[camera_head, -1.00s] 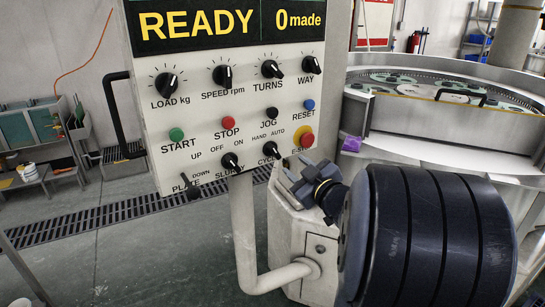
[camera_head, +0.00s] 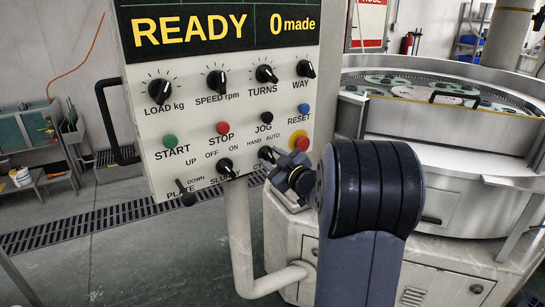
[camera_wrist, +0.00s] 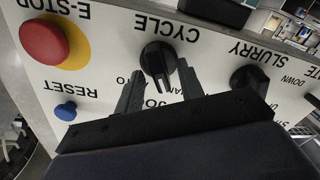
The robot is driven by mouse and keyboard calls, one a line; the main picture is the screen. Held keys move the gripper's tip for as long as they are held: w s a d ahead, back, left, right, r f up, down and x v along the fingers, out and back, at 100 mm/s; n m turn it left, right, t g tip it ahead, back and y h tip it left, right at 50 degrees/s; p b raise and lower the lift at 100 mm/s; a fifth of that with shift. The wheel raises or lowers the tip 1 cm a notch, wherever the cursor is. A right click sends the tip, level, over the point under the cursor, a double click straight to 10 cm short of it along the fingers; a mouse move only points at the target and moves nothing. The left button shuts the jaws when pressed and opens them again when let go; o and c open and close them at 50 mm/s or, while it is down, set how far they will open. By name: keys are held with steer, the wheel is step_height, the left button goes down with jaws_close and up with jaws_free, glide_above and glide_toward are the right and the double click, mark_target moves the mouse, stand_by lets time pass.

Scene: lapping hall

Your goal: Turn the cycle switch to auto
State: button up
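The cycle switch (camera_head: 265,153) is a black knob low on the white control panel, with HAND and AUTO printed above it. In the wrist view, which sees the panel upside down, the black cycle knob (camera_wrist: 158,60) is under the word CYCLE. My gripper (camera_head: 276,158) is right at the knob in the head view. In the wrist view, my gripper (camera_wrist: 160,72) is open, with one finger on each side of the knob and gaps visible. The fingers partly cover HAND and AUTO. I cannot tell clearly which label the knob points to.
The red E-STOP button (camera_wrist: 44,42) and blue RESET button (camera_wrist: 65,111) are close beside my gripper. The slurry knob (camera_wrist: 247,78) is on the other side. A black panel handle (camera_head: 111,120) sticks out at the left. A round lapping machine (camera_head: 440,100) stands at the right.

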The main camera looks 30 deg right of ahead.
steer(key=shift+w, duration=0.1)
steer(key=shift+c, duration=0.4)
jaws_close()
steer(key=shift+m+p, duration=0.3)
steer(key=m+p, duration=0.3)
steer(key=m, duration=0.1)
steer(key=shift+d+r, duration=0.1)
steer(key=shift+r, duration=0.1)
steer(key=m+p, duration=0.2)
steer(key=m, duration=0.2)
steer(key=shift+p, duration=0.35)
steer(key=shift+d+f+m+p, duration=0.1)
steer(key=shift+m+p, duration=0.3)
steer(key=shift+m, duration=0.4)
steer(key=shift+d+f+m+p, duration=0.1)
steer(key=shift+m+p, duration=0.3)
steer(key=shift+m, duration=0.4)
